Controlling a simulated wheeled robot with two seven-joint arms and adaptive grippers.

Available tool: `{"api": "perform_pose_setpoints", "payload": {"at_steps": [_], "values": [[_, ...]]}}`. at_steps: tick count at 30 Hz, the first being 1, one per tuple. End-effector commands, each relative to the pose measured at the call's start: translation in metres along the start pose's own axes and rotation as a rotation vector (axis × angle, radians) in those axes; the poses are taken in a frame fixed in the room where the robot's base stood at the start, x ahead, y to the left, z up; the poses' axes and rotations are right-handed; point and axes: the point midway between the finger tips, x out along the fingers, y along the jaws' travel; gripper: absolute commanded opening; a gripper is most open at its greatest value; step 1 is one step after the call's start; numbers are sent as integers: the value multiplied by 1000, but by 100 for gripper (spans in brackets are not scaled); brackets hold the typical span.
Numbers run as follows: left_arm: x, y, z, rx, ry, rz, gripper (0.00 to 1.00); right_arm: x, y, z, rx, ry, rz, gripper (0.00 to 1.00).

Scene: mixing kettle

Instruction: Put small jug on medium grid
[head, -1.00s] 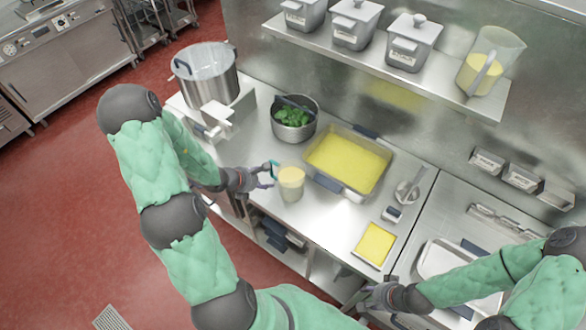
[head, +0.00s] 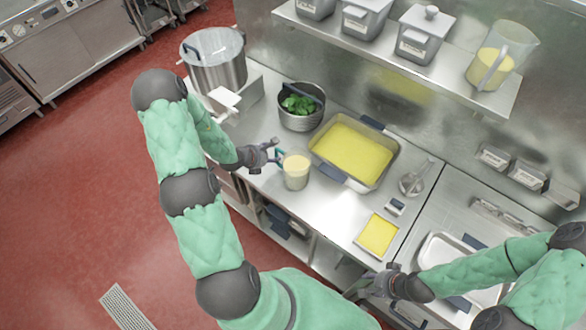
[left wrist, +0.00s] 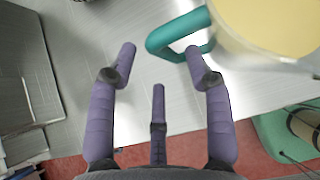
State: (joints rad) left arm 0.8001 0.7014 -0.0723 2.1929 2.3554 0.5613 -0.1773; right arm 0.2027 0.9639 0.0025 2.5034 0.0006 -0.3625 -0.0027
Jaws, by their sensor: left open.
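The small jug (head: 295,173), clear with pale yellow contents and a teal handle, stands upright on the steel counter. In the left wrist view the jug (left wrist: 270,25) is at the upper right, its handle pointing left between my fingertips. My left gripper (head: 275,150) is open at the jug's handle side, with one finger (left wrist: 160,50) overlapping the handle; contact cannot be told. My right gripper (head: 355,288) is low by the counter's front edge, and its jaws are too small to read. I cannot make out which thing is the medium grid.
A steel pot with greens (head: 301,122) and a tray of yellow liquid (head: 388,182) stand behind the jug. A yellow square pan (head: 362,247) lies front right. A large pot (head: 215,75) stands back left. A larger jug (head: 505,50) is on the shelf.

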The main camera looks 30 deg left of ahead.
Motion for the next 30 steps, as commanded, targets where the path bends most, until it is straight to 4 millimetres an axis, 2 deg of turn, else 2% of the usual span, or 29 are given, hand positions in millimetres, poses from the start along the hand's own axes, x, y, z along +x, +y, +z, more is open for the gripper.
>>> {"api": "perform_pose_setpoints", "payload": {"at_steps": [9, 21, 24, 27, 30], "values": [[34, -3, 0, 0, 0, -1, 51, -5, -2, 0, 0, 0, 0, 37], [41, -3, 0, 1, 0, 0, 51, -6, -2, 0, 0, 0, 0, 37], [41, -3, 0, 1, 0, 0, 23, -6, -2, 0, 0, 0, 0, 37], [40, -3, 0, 1, 0, 0, 0, -6, -2, 0, 0, 0, 0, 37], [40, -3, 0, 1, 0, 0, 0, -6, -2, 0, 0, 0, 0, 37]]}}
